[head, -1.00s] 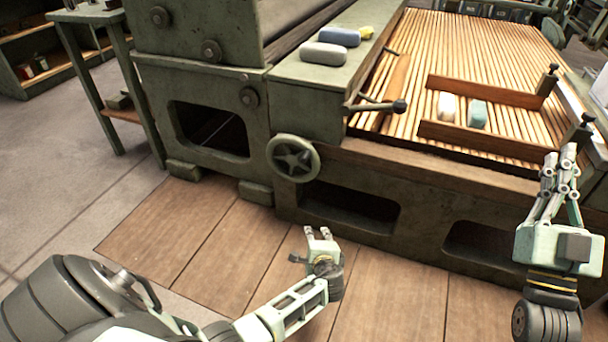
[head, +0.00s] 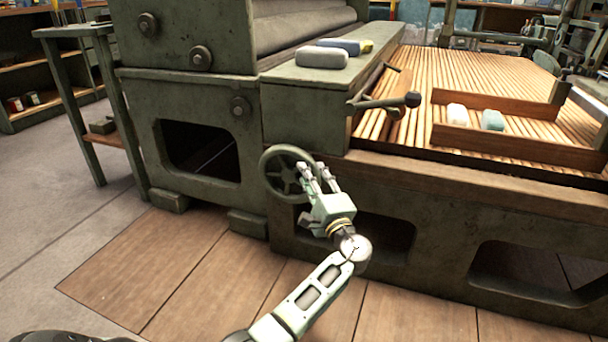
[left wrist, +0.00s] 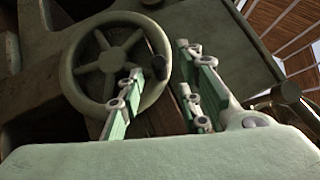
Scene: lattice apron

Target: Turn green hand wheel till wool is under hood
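The green hand wheel (head: 288,172) is on the front of the machine. It also shows in the left wrist view (left wrist: 82,76), with a dark handle knob (left wrist: 151,92) at its lower right rim. My left gripper (head: 318,182) is at the wheel's right side. In the left wrist view its two fingers (left wrist: 162,98) are apart and the knob lies beyond the gap; I cannot tell whether they touch it. Two wool-like pieces, one white (head: 457,114) and one pale blue (head: 492,120), lie on the wooden slatted lattice (head: 470,72) between wooden rails. My right gripper is out of view.
A crank lever with a dark knob (head: 412,99) juts out right of the wheel. Grey and blue blocks (head: 322,57) lie on the green cover (head: 305,85). A green side table (head: 72,30) stands left. The plank floor (head: 190,265) in front is clear.

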